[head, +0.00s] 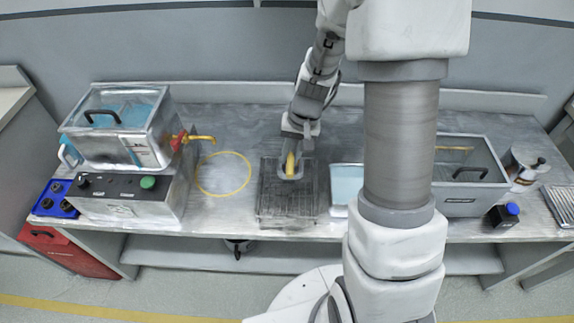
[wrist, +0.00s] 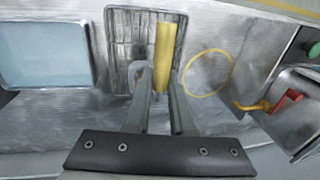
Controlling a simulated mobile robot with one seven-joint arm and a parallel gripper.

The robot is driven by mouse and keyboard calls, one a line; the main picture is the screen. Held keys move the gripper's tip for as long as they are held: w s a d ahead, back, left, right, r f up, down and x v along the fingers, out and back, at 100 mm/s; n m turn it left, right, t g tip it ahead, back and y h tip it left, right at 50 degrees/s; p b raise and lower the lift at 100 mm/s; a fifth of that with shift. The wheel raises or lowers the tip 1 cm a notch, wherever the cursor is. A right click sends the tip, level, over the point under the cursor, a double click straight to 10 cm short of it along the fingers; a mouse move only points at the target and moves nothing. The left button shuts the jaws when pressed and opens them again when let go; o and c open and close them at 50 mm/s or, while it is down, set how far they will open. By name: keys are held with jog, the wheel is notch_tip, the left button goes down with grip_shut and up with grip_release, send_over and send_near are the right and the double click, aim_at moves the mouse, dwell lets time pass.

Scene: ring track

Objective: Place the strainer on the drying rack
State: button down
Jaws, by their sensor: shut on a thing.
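The drying rack (head: 265,212) is a dark wire grid tray on the metal bench, near the middle of the head view. It also shows at the top centre of the wrist view (wrist: 122,40). My gripper (head: 291,150) is over the rack's back part. It is shut on the yellow handle of the strainer (head: 291,164). In the wrist view the yellow handle (wrist: 164,58) stands out between the fingers (wrist: 163,88), over the rack's right side. A pale rounded part shows around the handle's lower end in the head view. Whether the strainer touches the rack I cannot tell.
A yellow ring (head: 223,174) is marked on the bench left of the rack. Further left stands a lidded tank (head: 125,130) with a yellow tap (head: 202,138). A pale blue tray (head: 345,184) is close on the right.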

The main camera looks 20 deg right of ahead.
jog(key=shift+w+a+f, duration=0.15)
jog(key=shift+a+f, duration=0.15)
jog(key=shift+a, duration=0.1)
jog(key=shift+f, duration=2)
jog(key=c, duration=0.8)
grip_release()
jog(key=shift+b, duration=0.3)
jog(key=shift+o, duration=0.2)
